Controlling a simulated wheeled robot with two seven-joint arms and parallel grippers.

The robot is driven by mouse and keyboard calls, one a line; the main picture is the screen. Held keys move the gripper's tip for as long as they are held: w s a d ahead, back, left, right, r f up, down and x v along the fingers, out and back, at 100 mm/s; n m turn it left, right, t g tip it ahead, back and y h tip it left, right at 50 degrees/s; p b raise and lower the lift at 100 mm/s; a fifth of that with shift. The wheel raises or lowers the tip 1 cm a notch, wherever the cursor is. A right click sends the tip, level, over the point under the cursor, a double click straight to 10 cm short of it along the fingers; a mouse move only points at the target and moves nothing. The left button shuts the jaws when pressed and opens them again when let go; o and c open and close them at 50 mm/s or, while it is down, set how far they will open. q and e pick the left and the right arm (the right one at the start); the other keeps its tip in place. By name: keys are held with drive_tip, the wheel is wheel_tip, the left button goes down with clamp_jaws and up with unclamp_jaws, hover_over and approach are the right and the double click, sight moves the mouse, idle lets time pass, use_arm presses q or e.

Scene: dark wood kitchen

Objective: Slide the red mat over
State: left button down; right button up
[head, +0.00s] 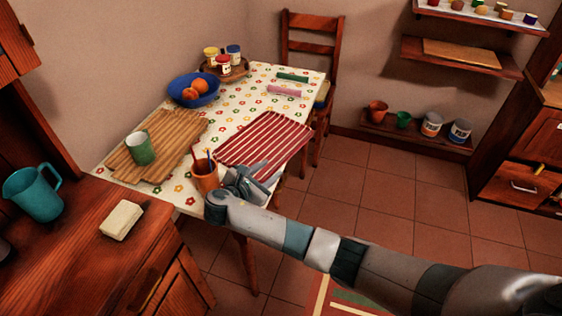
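The red mat (268,137) with white stripes lies flat on the flowered white cloth of the table, and its right side reaches the table's right edge. My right arm comes in from the lower right. My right gripper (254,177) is at the near edge of the mat, just right of the orange pencil cup (206,179). I cannot tell whether it touches the mat or how far its fingers are apart. It hides a bit of the cloth and the table's near edge. My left gripper is not in view.
On the table are a wooden board (168,150) with a green cup (140,148), a blue fruit bowl (193,90), a tray of jars (232,69), and green (292,77) and pink (284,91) rolls behind the mat. A chair (312,60) stands behind.

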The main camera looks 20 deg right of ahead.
sight(284, 160)
drive_tip(key=x, duration=0.8)
drive_tip(key=shift+w+d, duration=0.2)
drive_tip(key=shift+w, duration=0.05)
drive_tip(key=shift+c, duration=0.2)
clamp_jaws()
drive_tip(key=shift+s, duration=0.1)
